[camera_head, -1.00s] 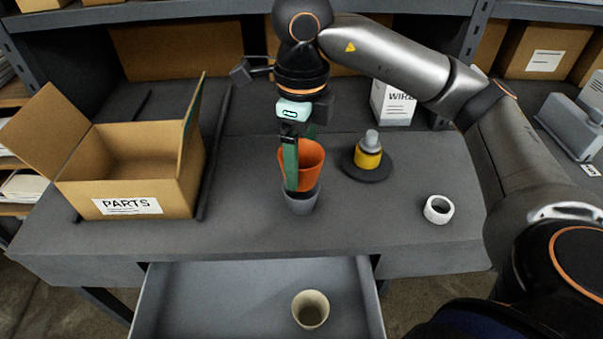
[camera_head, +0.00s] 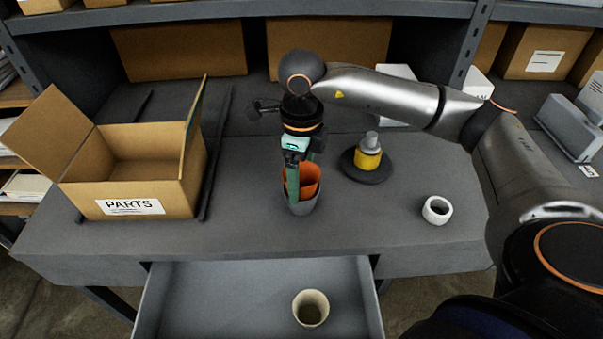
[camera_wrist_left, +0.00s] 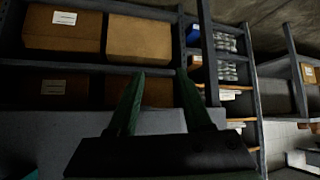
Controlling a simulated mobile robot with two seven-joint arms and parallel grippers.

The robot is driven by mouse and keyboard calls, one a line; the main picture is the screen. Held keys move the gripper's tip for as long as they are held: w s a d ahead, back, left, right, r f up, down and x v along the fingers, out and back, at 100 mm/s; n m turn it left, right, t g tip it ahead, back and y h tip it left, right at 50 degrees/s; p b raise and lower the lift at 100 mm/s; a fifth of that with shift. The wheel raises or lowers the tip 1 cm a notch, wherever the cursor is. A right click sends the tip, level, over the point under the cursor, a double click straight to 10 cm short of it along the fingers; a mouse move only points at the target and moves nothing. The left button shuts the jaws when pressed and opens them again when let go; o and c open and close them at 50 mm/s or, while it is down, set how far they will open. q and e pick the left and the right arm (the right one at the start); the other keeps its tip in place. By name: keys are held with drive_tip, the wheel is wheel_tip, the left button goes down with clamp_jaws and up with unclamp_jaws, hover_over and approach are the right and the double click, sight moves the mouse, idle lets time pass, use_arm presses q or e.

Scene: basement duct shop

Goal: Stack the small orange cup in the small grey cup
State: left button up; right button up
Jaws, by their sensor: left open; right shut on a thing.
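The small orange cup (camera_head: 310,177) is upright in the head view, with its lower part inside the small grey cup (camera_head: 303,208) on the bench. Only the grey cup's rim area and front wall show. My right gripper (camera_head: 292,190) points down and is shut on the orange cup's near-left wall. Whether the orange cup rests on the grey cup's bottom is hidden. My left gripper (camera_wrist_left: 157,100) shows only in the left wrist view. It is open and empty, facing shelves.
An open PARTS box (camera_head: 185,190) stands left on the bench. A yellow bottle (camera_head: 367,158) on a dark round base and a white tape roll (camera_head: 437,210) are to the right. A cream cup (camera_head: 311,307) stands in the open drawer (camera_head: 190,300) below.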

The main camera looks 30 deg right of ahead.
drive_tip(key=shift+s+f+b, duration=0.25)
drive_tip(key=shift+f+b, duration=0.3)
drive_tip(key=shift+f, duration=0.1)
drive_tip(key=o, duration=1.1)
drive_tip(key=shift+w+r+p, duration=0.2)
drive_tip(key=shift+r+p, duration=0.5)
drive_tip(key=shift+r, duration=0.1)
wheel_tip(320, 180, up, 12)
drive_tip(key=shift+f, duration=0.1)
